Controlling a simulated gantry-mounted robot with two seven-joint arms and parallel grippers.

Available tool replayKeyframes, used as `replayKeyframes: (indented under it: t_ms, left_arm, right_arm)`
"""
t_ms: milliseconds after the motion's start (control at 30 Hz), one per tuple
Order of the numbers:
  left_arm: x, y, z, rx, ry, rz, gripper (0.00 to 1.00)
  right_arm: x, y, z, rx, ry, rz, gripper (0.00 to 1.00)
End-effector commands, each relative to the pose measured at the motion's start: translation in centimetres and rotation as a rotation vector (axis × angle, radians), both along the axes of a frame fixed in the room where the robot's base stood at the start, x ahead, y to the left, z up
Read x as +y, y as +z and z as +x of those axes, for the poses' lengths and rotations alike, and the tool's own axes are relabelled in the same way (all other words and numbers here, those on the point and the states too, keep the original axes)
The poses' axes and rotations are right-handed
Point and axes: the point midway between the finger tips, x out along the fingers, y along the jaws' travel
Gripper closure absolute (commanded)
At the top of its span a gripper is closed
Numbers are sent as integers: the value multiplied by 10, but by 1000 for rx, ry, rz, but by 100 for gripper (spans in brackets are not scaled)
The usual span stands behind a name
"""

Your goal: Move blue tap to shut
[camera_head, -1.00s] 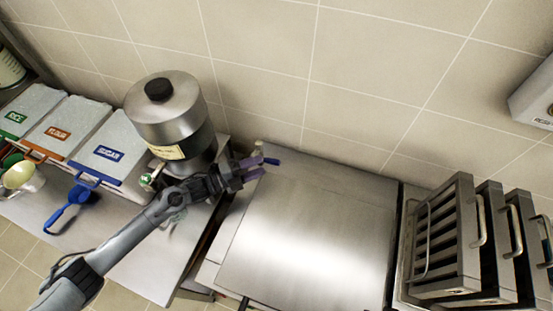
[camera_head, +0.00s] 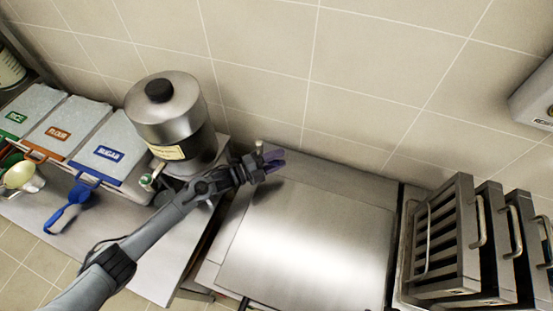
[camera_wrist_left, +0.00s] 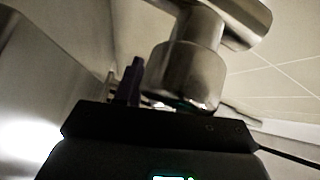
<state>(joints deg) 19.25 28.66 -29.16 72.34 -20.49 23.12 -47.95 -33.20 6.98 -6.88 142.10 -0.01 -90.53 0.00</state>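A small metal tap post (camera_head: 259,146) stands at the back left corner of the steel worktop, by the tiled wall. In the left wrist view the metal tap body (camera_wrist_left: 185,75) fills the upper middle, very close to the gripper. My left gripper (camera_head: 273,160) is at the tap, its purple fingers pointing right, just in front of the post. One purple finger (camera_wrist_left: 131,82) shows left of the tap body in the wrist view. The tap's blue handle is not clearly visible now. Whether the fingers hold anything cannot be made out. My right gripper is out of view.
A steel urn (camera_head: 170,115) with a green-marked tap (camera_head: 146,181) stands left of my left arm. Lidded bins, including the sugar bin (camera_head: 105,150), and a blue scoop (camera_head: 68,210) lie further left. Metal racks (camera_head: 450,240) stand at right. The steel worktop (camera_head: 310,230) is clear.

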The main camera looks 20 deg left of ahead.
Motion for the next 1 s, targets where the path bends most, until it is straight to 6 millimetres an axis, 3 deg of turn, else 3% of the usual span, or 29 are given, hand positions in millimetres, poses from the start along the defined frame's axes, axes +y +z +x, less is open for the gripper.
replayKeyframes:
  t_ms: [33,233,667,1000]
  left_arm:
    - [0,0,0,0,0,0,69]
    - [0,0,0,0,0,0,99]
    - [0,0,0,0,0,-16,100]
    - [3,10,-1,-1,-1,-183,100]
  right_arm:
    - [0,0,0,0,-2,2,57]
    - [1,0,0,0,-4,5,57]
    - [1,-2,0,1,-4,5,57]
    - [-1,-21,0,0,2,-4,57]
